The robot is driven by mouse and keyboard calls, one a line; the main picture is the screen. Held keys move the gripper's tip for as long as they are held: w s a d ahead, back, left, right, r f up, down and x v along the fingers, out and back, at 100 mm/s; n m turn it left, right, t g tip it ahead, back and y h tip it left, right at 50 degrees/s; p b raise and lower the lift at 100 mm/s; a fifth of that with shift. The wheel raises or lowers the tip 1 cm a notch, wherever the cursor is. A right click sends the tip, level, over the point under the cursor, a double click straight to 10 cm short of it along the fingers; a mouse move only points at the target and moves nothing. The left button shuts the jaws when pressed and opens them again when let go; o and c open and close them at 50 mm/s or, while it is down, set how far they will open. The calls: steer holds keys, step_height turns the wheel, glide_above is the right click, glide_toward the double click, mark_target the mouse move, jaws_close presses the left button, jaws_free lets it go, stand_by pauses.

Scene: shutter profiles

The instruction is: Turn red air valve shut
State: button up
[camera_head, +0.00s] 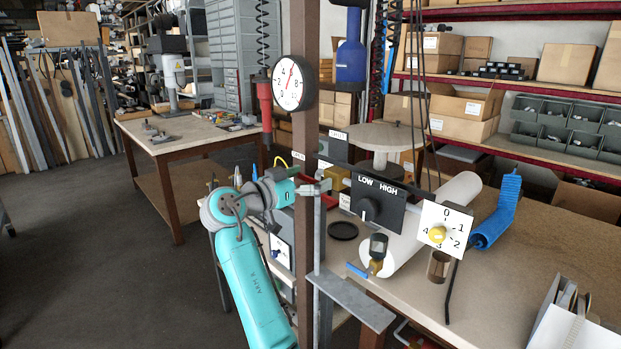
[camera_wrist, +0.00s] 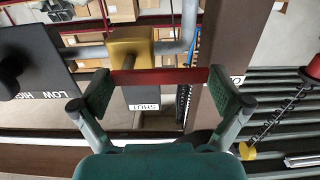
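The red valve handle (camera_wrist: 165,76) lies level in the wrist view, running right from the brass valve body (camera_wrist: 130,48). Its right end points toward a partly hidden label starting with "O" on the brown post. A "SHUT" label (camera_wrist: 143,106) sits below the handle, upside down in this view. My gripper (camera_wrist: 162,92) is open, with one green pad beyond each end of the handle. Whether either pad touches it is unclear. In the head view my gripper (camera_head: 318,188) is beside the brass valve body (camera_head: 337,178); the handle cannot be made out there.
The brown post (camera_head: 304,120) with a round gauge (camera_head: 292,84) stands right by my arm. A black LOW/HIGH switch box (camera_head: 378,202) and a white numbered dial (camera_head: 444,230) are to the right. A workbench (camera_head: 540,250) carries a white roll and a blue item.

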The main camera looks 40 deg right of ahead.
steer(key=c, duration=1.2)
steer(key=shift+r+m, duration=0.1)
steer(key=shift+m, duration=0.2)
steer(key=m, duration=0.3)
steer(key=r+m, duration=0.1)
steer(key=shift+s, duration=0.3)
steer(key=m, duration=0.3)
steer(key=s+r+m, duration=0.1)
steer(key=m, duration=0.3)
steer(key=s+m, duration=0.1)
steer(key=m, duration=0.1)
steer(key=shift+s+r, duration=0.1)
steer(key=shift+r, duration=0.05)
steer(key=shift+s+m, duration=0.25)
steer(key=shift+m, duration=0.8)
steer(key=shift+s+m, duration=0.25)
steer(key=shift+m, duration=0.8)
steer(key=shift+s, duration=0.1)
